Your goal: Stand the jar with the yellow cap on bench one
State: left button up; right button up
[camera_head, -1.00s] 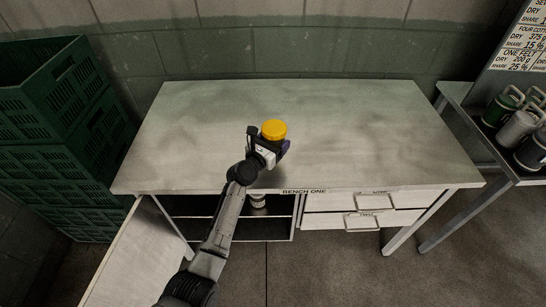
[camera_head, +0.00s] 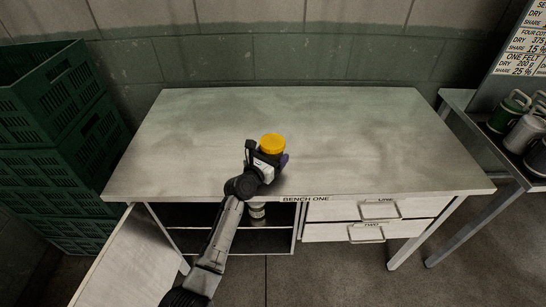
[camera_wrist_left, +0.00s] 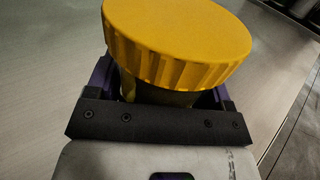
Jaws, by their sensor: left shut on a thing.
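The jar with the yellow cap (camera_head: 272,144) is upright over the front middle part of bench one (camera_head: 190,130). My left gripper (camera_head: 269,160) is shut on the jar below its cap. In the left wrist view the yellow cap (camera_wrist_left: 180,40) fills the top, and the gripper's fingers (camera_wrist_left: 160,97) lie on both sides of the jar body. The gripper hides most of the jar body, and I cannot tell whether its base touches the bench top. My right gripper is not in view.
Bench one's top is otherwise clear. Below it are an open shelf with a small container (camera_head: 257,211) and two drawers (camera_head: 365,220). Green crates (camera_head: 60,150) are stacked at left. A side table at right holds several lidded canisters (camera_head: 522,132).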

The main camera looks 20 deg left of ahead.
pick_arm(q)
jog(key=shift+s+a+f+b, duration=0.1)
jog(key=shift+f+b, duration=0.25)
jog(key=shift+f, duration=0.5)
jog(key=o, duration=1.2)
jog(key=shift+f, duration=0.2)
jog(key=shift+r+p, duration=0.3)
jog(key=shift+r, duration=0.3)
jog(key=shift+s+r+p, duration=0.15)
jog(key=shift+s+p, duration=0.05)
jog(key=shift+p, duration=0.1)
jog(key=p+v, duration=0.1)
jog(key=v, duration=0.2)
jog(key=p+v, duration=0.1)
jog(key=v, duration=0.2)
jog(key=p+v, duration=0.1)
jog(key=v, duration=0.3)
jog(key=shift+r, duration=0.3)
jog(key=shift+s+a+p, duration=0.1)
jog(key=shift+s+p, duration=0.25)
jog(key=shift+s, duration=0.3)
